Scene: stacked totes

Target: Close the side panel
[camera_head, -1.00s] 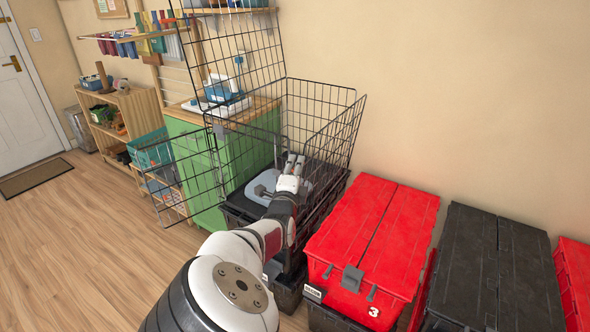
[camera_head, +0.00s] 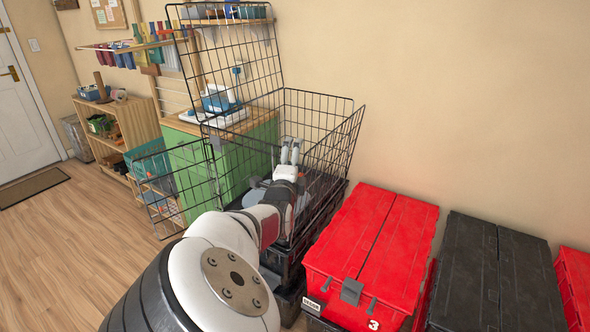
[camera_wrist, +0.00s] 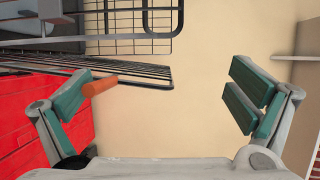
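A black wire cage (camera_head: 318,94) stands on dark totes, with a tall wire panel (camera_head: 279,62) raised at its back left. The side panel (camera_head: 187,181), a wire grid, is swung out to the left of the cage, over the floor and in front of the green cabinet. My gripper (camera_head: 290,150) is at the cage, fingers pointing up in the head view, right of the side panel and apart from it. In the wrist view my gripper (camera_wrist: 160,100) is open with nothing between its teal pads. An orange piece (camera_wrist: 100,86) shows beside the left finger; I cannot tell what it is.
A red tote (camera_head: 385,235) and a black tote (camera_head: 500,270) stand to the right. A green cabinet (camera_head: 188,158) and a wooden shelf (camera_head: 135,118) stand behind and left. Open wood floor (camera_head: 70,240) lies at the left.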

